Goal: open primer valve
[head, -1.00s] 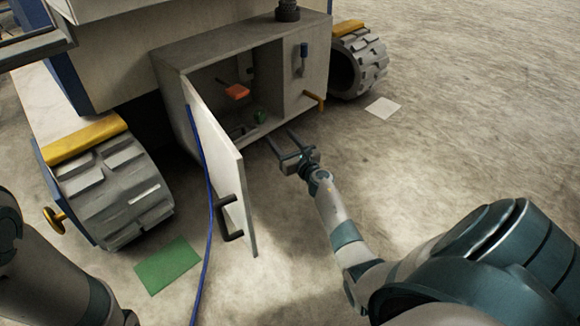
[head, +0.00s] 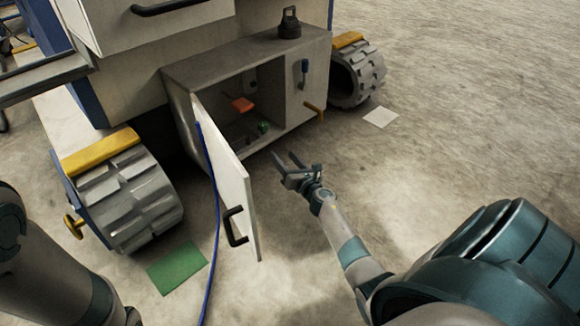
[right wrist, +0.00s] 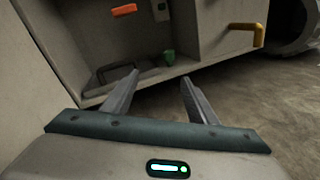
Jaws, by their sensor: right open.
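An open grey cabinet (head: 190,68) stands low on the machine, its white door (head: 228,180) swung out. Inside are an orange handle-like part (head: 242,104) and a small green part (head: 263,127). I cannot tell which is the primer valve. My right gripper (head: 284,160) is open and empty, in front of the cabinet's lower edge. My left gripper is out of view.
The open door with its black handle (head: 235,226) and a blue hose (head: 217,235) stand left of my right gripper. Treaded wheels (head: 130,195) flank the cabinet. A green mat (head: 177,268) and white sheet (head: 380,117) lie on the floor.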

